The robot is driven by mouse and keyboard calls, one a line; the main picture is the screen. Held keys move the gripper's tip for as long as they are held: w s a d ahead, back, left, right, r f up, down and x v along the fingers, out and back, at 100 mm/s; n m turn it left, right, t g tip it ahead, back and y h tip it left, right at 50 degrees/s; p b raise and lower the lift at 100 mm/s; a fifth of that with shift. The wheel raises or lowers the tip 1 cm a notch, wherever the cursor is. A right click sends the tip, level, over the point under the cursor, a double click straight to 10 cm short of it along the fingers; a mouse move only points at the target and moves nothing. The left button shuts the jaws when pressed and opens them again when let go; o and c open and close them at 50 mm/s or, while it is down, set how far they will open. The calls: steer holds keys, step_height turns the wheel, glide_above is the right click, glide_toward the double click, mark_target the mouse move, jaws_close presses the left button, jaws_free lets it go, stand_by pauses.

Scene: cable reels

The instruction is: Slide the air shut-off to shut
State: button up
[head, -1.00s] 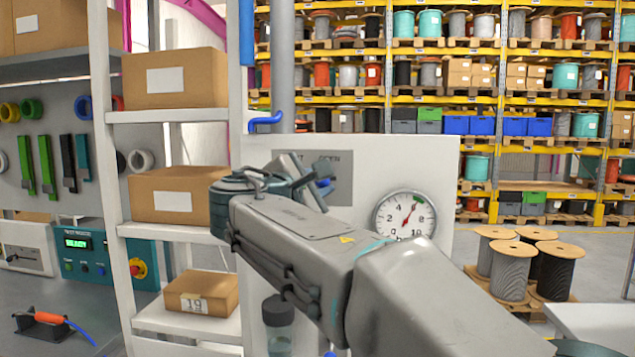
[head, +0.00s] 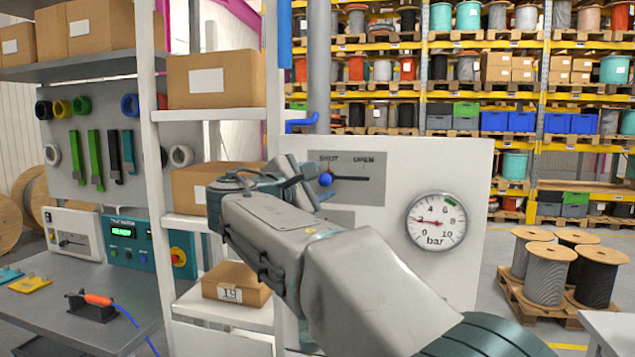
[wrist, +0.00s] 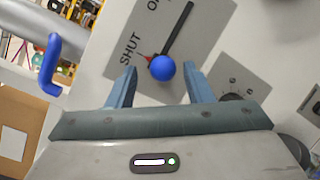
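The air shut-off is a blue ball knob (head: 325,180) on a slot in a grey plate (head: 385,158) marked SHUT and OPEN, on a white panel (head: 455,270). The knob sits at the SHUT end of the slot. In the wrist view the knob (wrist: 163,68) is between the fingertips of my gripper (wrist: 160,75), with gaps on both sides. My gripper is open. In the head view my gripper (head: 306,186) is at the knob, its fingers partly hidden by my arm. The pressure gauge (head: 436,221) needle points left, near 2 bar.
A shelf with cardboard boxes (head: 235,283) stands left of the panel, close to my arm. A blue pipe (wrist: 50,65) is at the left in the wrist view. A workbench (head: 60,310) is at the far left. Reels on a pallet (head: 545,272) stand at the right.

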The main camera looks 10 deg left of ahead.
steer(key=shift+d, duration=0.1)
steer(key=b+v, duration=0.3)
steer(key=v, duration=1.1)
steer(key=shift+w, duration=0.15)
steer(key=d+f+m+g+y, duration=0.1)
steer(key=d+f+m+g, duration=0.5)
steer(key=d+f, duration=1.2)
steer(key=s+d+f+m+g+y, duration=0.3)
steer(key=s+d+f+m, duration=0.2)
steer(key=s+f, duration=0.4)
steer(key=s+d+f+m+g+y, duration=0.3)
steer(key=s+d+f+m+y, duration=0.1)
steer(key=s+f+m, duration=0.4)
step_height(320, 180, down, 4)
steer(key=shift+s+d+r+g, duration=0.1)
steer(key=shift+s+d+g, duration=0.3)
steer(key=shift+s+d, duration=0.45)
